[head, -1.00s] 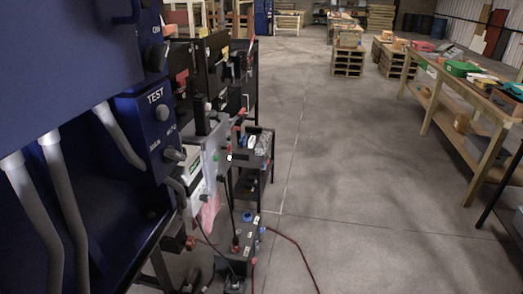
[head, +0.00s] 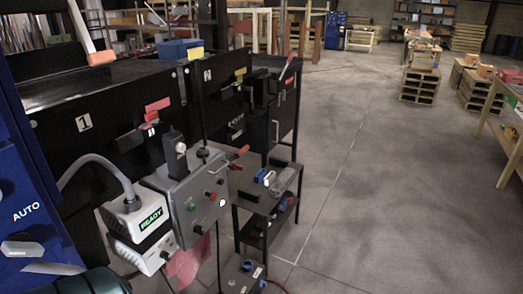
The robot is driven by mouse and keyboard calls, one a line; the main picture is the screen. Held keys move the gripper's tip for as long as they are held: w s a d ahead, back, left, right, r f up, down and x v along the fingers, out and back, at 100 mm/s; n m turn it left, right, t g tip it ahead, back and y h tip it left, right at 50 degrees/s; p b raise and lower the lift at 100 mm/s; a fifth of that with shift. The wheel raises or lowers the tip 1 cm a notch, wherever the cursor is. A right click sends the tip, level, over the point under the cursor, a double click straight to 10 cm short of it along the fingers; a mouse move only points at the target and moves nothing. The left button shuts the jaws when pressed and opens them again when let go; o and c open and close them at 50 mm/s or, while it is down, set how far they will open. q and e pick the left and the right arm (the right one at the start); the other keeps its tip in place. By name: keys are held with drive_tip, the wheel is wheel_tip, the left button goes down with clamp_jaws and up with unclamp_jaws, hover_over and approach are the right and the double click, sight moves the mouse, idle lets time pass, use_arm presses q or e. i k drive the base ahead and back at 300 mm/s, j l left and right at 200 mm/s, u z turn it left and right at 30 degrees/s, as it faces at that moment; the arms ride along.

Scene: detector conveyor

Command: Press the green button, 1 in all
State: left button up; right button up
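A small green button (head: 191,207) shows on the front face of a grey control box (head: 182,186), left of centre. A red button (head: 213,196) is to its right on the same face. Left of the box is a white unit (head: 127,222) with a green-lit READY display (head: 151,219). Neither of my grippers is in view, and nothing is seen touching the green button.
A blue cabinet marked AUTO (head: 32,190) stands close on the left. Black panels numbered 1 (head: 95,140) and 2 (head: 215,95) stand behind the box. A black cart (head: 268,207) is to its right. The grey floor (head: 370,190) further right is open.

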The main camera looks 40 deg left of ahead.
sight(192, 208)
drive_tip(key=i+u, duration=0.35)
drive_tip(key=i+l+u, duration=0.2)
drive_tip(key=i+u, duration=0.2)
drive_tip(key=i+l+u, duration=0.35)
drive_tip(key=i, duration=0.15)
drive_tip(key=i+u, duration=0.2)
drive_tip(key=u, duration=0.2)
drive_tip(key=i+l+u, duration=0.15)
drive_tip(key=u, duration=0.2)
drive_tip(key=i+l+u, duration=0.15)
drive_tip(key=u, duration=0.25)
drive_tip(key=i+l+u, duration=0.15)
drive_tip(key=u, duration=0.25)
drive_tip(key=i+l+u, duration=0.15)
drive_tip(key=l+u, duration=0.15)
drive_tip(key=i+l+u, duration=0.1)
drive_tip(key=l+u, duration=0.5)
